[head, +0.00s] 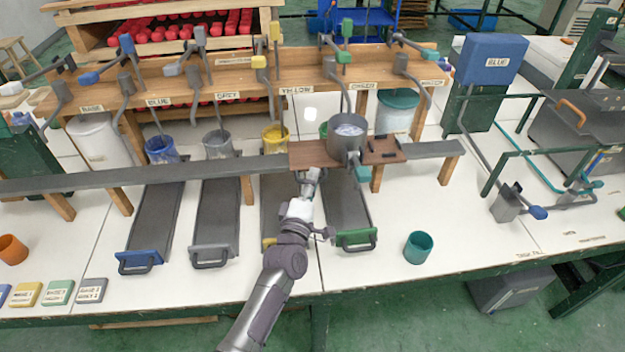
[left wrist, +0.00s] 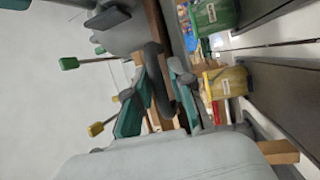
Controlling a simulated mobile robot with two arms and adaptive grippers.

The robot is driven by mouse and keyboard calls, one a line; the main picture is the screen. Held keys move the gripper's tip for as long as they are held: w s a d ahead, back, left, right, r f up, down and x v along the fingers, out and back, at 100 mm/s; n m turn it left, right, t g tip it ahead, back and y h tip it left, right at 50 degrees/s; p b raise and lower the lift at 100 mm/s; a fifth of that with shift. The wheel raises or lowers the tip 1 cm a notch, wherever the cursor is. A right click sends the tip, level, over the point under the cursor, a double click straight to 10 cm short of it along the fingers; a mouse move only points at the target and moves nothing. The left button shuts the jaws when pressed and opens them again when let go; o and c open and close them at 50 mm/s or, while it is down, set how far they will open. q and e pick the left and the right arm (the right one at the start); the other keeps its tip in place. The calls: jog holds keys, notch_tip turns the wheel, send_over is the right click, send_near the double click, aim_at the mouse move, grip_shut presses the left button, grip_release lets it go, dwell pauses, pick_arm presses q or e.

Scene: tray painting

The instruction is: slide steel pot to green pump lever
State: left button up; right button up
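The steel pot (head: 347,137) stands upright on a brown wooden board (head: 312,155) across the grey rail, with pale contents inside. It sits below the spout of the pump labelled GREEN. Green lever grips (head: 346,27) stand above and behind the pot; one green knob shows in the left wrist view (left wrist: 69,63). My left gripper (head: 356,166) is at the pot's front side. In the left wrist view its teal-padded fingers (left wrist: 157,88) are closed around the dark curved pot handle (left wrist: 154,62), and the pot wall (left wrist: 122,38) fills the top. My right gripper is out of view.
The grey rail (head: 100,178) runs left and right of the board. Blue, grey and yellow buckets (head: 275,138) stand behind it to the left. A teal cup (head: 418,247) stands on the white table. Wooden posts and pump spouts stand behind the rail.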

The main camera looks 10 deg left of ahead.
pick_arm(q)
jog(key=shift+o, duration=0.7)
jog(key=s, duration=0.4)
jog(key=s+a+f, duration=0.1)
jog(key=s, duration=0.6)
jog(key=shift+s+a+f, duration=0.25)
jog(key=shift+s+f, duration=0.15)
